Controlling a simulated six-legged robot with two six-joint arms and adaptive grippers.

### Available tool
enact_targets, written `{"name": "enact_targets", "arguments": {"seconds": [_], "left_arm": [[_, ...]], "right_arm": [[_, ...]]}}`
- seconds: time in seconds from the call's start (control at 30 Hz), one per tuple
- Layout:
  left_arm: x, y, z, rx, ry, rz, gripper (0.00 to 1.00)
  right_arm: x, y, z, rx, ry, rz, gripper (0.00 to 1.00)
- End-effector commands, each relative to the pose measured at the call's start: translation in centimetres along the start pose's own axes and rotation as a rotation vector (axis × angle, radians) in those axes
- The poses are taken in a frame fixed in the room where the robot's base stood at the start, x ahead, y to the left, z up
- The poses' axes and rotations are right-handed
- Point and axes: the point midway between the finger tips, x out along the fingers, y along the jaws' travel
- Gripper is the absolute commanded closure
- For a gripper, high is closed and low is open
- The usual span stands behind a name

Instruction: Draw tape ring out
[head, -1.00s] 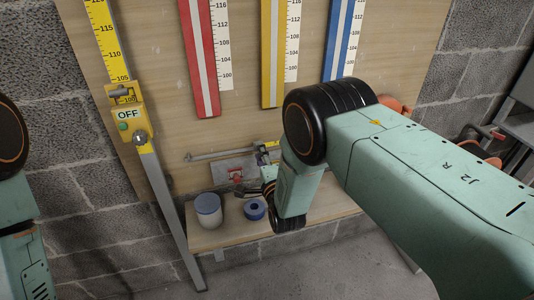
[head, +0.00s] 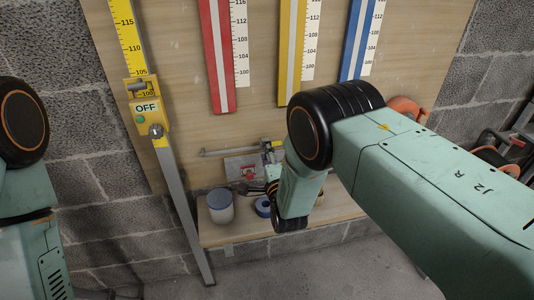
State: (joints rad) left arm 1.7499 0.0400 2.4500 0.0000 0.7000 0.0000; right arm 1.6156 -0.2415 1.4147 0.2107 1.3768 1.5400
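I cannot make out for certain which thing is the tape ring. A small blue ring-shaped roll (head: 262,207) lies on the wooden shelf, partly hidden by my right wrist. My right gripper (head: 271,188) is mostly hidden behind my wrist; only dark parts show, close to the roll and in front of the shelf. Whether it touches anything cannot be told. My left gripper is out of view; only its arm shows at the left.
A white tub with a blue lid (head: 220,207) stands on the shelf (head: 235,235). A yellow OFF box (head: 147,108) sits on a scaled post at left. Red (head: 217,60), yellow (head: 291,60) and blue (head: 358,45) strips hang on the board. Orange reels (head: 407,108) show at right.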

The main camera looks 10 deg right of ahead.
Motion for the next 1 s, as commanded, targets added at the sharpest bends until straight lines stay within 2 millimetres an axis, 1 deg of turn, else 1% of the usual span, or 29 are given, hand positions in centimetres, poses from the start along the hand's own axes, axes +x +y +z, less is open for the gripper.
{"name": "enact_targets", "arguments": {"seconds": [0.03, 0.1, 0.37, 0.47, 0.57, 0.67, 0.9, 1.0], "left_arm": [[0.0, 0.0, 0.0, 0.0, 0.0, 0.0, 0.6], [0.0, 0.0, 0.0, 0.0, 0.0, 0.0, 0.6], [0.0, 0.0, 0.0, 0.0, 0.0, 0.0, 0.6], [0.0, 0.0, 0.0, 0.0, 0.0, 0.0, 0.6], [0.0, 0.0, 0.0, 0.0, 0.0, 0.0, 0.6], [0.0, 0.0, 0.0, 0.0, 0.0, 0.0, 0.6], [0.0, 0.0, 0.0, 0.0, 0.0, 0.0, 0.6], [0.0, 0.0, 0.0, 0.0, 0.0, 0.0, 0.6]], "right_arm": [[0.0, 0.1, 0.0, 0.0, 0.0, 0.001, 0.49], [0.0, 0.1, 0.0, 0.0, 0.0, 0.002, 0.45], [-0.1, 0.1, 0.0, 0.0, 0.0, 0.003, 0.45], [-0.6, 0.2, 0.0, 0.0, 0.0, 0.005, 0.45], [-1.7, 0.2, 0.0, -0.001, -0.001, 0.007, 0.45], [-3.3, 0.1, 0.0, -0.003, -0.001, 0.006, 0.45], [-8.1, 0.2, 0.1, -0.001, -0.001, 0.007, 0.45], [-9.7, 0.1, 0.0, -0.002, -0.002, 0.006, 0.45]]}}
